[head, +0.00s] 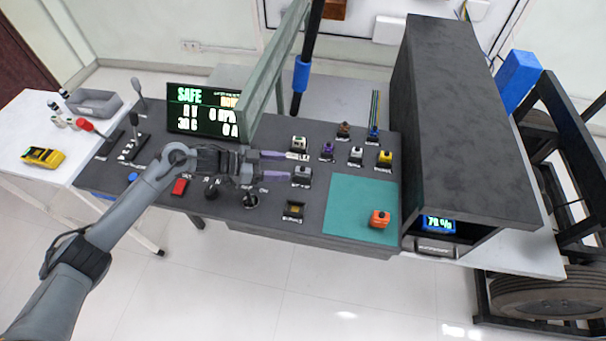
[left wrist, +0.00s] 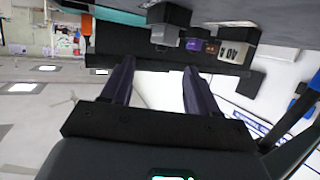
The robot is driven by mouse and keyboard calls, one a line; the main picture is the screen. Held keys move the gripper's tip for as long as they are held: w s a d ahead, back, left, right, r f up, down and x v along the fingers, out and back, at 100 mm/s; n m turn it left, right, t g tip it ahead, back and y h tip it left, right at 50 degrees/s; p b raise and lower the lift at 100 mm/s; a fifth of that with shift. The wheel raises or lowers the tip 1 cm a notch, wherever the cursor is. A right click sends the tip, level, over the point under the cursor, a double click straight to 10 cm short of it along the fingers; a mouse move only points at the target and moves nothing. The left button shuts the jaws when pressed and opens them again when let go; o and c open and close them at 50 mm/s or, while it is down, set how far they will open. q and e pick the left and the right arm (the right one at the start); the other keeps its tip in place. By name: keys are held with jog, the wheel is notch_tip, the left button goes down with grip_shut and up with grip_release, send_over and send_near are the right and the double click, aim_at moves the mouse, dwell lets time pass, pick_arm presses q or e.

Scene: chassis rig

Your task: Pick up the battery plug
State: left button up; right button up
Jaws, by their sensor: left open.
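An orange plug-like block (head: 379,219) sits on the teal mat (head: 345,222) at the right of the dark bench; I cannot tell for certain that it is the battery plug. Several small connectors stand in sockets left of and behind the mat, among them a grey one (head: 301,176) and a white one (head: 298,145). My left gripper (head: 286,165) is open beside these two, its purple fingers pointing right. In the left wrist view the fingers (left wrist: 158,64) are apart with nothing between them; connectors show beyond the tips. My right gripper is out of view.
A display reading SAFE (head: 203,111) stands at the back left, beside a tilted clear panel (head: 277,62). A long dark housing (head: 465,115) bounds the right side. A yellow meter (head: 43,156) and a grey bin (head: 93,103) lie on the white left table. The mat is mostly clear.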

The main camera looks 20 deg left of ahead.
aim_at(301, 168)
pick_arm(q)
jog(key=shift+b+x, duration=0.5)
jog(key=shift+x, duration=2.55)
grip_shut()
